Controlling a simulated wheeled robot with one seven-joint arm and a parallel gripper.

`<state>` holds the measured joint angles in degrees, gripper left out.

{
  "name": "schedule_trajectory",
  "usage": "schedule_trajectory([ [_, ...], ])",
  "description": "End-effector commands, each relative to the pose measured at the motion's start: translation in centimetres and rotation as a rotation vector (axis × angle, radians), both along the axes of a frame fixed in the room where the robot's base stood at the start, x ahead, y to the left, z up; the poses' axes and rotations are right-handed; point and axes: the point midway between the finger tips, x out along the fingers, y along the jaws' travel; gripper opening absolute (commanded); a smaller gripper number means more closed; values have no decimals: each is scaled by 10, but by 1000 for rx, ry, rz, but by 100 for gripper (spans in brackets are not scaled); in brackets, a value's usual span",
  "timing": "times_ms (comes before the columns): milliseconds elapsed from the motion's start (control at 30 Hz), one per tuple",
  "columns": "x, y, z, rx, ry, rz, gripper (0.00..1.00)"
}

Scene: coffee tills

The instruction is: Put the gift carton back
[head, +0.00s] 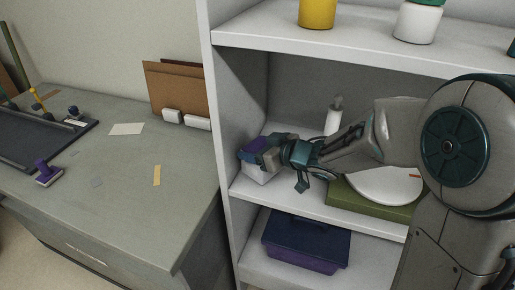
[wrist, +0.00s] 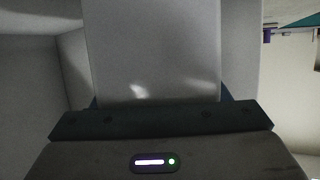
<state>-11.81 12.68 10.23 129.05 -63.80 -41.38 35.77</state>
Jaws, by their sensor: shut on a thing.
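The gift carton (head: 258,174) is a small pale box with purple on top, at the left end of the middle shelf (head: 290,203). My gripper (head: 268,156) reaches in from the right and is shut on it. In the wrist view the carton's plain pale face (wrist: 150,50) fills the middle, right in front of the gripper. The fingers partly cover the carton in the head view. I cannot tell whether its underside touches the shelf.
A white bottle (head: 333,118) stands behind my arm. A green box (head: 365,203) with a white dish (head: 385,186) is to the right. A dark purple bin (head: 305,244) is on the lower shelf. The shelf's side wall (head: 228,130) is close left; a grey desk (head: 125,190) lies beyond.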

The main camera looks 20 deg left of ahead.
Motion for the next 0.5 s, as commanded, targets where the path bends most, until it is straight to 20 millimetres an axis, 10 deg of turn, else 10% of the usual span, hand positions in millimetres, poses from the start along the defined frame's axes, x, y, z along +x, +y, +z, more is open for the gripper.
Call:
schedule_trajectory([
  [167,0,0,-4,1,0,0,36],
  [200,0,0,-3,0,-1,0,77],
  [500,0,0,-1,0,-1,0,77],
])
